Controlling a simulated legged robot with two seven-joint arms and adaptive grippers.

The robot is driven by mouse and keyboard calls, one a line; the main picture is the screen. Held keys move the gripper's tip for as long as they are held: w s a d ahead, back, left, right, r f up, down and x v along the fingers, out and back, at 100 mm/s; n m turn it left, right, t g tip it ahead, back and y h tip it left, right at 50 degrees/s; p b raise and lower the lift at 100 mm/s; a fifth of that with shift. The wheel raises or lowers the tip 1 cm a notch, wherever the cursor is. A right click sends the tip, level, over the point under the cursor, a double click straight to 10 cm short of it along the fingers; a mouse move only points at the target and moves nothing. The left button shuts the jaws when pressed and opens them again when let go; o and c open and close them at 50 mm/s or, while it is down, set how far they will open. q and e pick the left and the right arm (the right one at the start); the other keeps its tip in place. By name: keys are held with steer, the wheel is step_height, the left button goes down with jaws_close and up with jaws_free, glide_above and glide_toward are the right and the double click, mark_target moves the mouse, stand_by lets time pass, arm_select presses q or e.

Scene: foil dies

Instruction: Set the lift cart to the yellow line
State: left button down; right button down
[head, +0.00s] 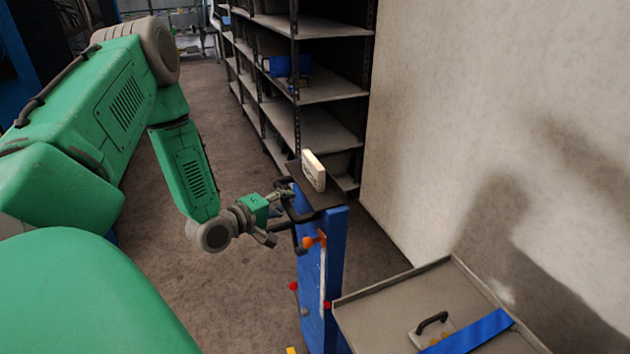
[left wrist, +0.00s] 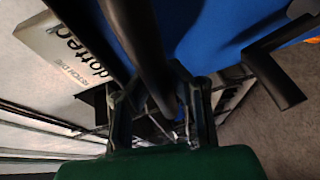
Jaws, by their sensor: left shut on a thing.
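The lift cart has a blue mast (head: 336,240) with a black handle (head: 298,212) on its near left side and a grey platform (head: 390,300) at the lower right. My left gripper (head: 284,199) is at the handle. In the left wrist view, its fingers (left wrist: 165,110) are shut around a dark bar, the handle (left wrist: 143,45). An orange piece (head: 312,241) and a pale vertical strip (head: 323,272) show on the mast. A small yellow patch (head: 291,350) shows at the bottom edge; I cannot tell whether it is the yellow line. My right gripper is out of view.
A white box (head: 314,171) stands on the mast's dark top shelf. A plate with a black handle (head: 432,321) and a blue strap (head: 470,336) lie on the platform. Grey shelving (head: 322,88) stands behind, and a pale wall (head: 480,120) at right. Floor (head: 225,300) is clear left of the mast.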

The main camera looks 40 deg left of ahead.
arm_select(q)
steer(key=s, duration=0.2)
steer(key=s+a+p, duration=0.1)
steer(key=s, duration=0.1)
steer(key=shift+a+f, duration=0.15)
steer(key=shift+a, duration=0.05)
steer(key=shift+w, duration=0.1)
steer(key=c, duration=1.4)
jaws_free()
steer(key=shift+a, duration=0.1)
steer(key=s, duration=0.4)
steer(key=s+r, duration=0.1)
steer(key=s, duration=0.3)
steer(key=s+r, duration=0.1)
steer(key=s, duration=0.2)
steer(key=shift+s, duration=0.4)
